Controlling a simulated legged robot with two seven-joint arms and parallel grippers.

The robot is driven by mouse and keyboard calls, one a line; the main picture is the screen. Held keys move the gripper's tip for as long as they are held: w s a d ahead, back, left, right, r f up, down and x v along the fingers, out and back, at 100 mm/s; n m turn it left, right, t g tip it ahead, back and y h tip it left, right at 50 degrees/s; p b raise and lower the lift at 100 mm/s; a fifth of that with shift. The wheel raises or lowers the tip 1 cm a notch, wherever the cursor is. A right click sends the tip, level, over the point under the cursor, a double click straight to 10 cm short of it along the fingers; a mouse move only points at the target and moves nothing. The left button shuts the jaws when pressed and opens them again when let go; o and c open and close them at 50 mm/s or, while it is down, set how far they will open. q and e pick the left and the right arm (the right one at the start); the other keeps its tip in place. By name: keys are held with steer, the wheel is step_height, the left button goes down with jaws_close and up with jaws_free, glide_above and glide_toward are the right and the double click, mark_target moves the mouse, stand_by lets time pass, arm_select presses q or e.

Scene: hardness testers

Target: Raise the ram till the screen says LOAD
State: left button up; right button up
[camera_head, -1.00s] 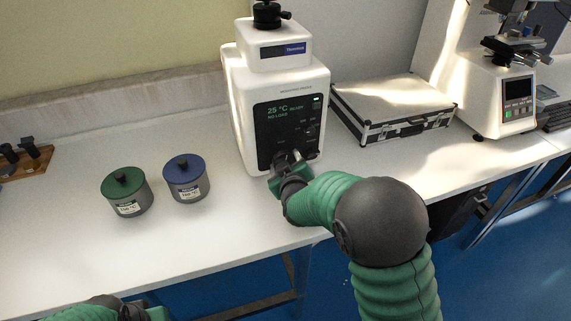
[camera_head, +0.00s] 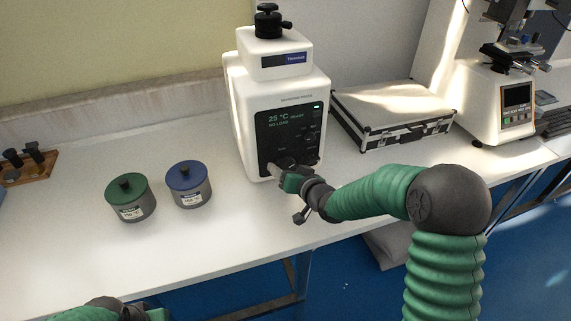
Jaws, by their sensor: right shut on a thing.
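A white mounting press (camera_head: 245,110) stands upright on the bench at centre, with a black knob (camera_head: 267,20) on top. Its dark front screen (camera_head: 288,120) reads 25 °C and NO LOAD, with a small word beside it that looks like READY. My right gripper (camera_head: 283,170) is at the lower part of the front panel, shut on a dark control (camera_head: 284,160) there. The gripper hides much of this control, so its exact shape is unclear. My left gripper (camera_head: 135,312) shows only in part at the bottom left edge; its jaws cannot be made out.
Two grey pots, one with a green lid (camera_head: 126,188) and one with a blue lid (camera_head: 185,176), stand left of the press. A wooden rack (camera_head: 32,165) is at far left. A silver-edged case (camera_head: 392,112) and a white tester (camera_head: 492,100) stand to the right.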

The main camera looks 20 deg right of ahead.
steer(key=m+y+p, duration=0.2)
steer(key=m+p, duration=0.1)
steer(key=p, duration=0.1)
steer(key=shift+s+a, duration=0.15)
steer(key=shift+f+m+t+y+p, duration=0.1)
steer(key=shift+m+t+y+p, duration=0.5)
steer(key=shift+m, duration=0.5)
steer(key=shift+m+y+p, duration=0.3)
steer(key=shift+m+p, duration=0.15)
steer(key=shift+m, duration=0.45)
steer(key=o, duration=1)
steer(key=shift+c, duration=0.2)
steer(key=o, duration=0.4)
steer(key=shift+t, duration=0.3)
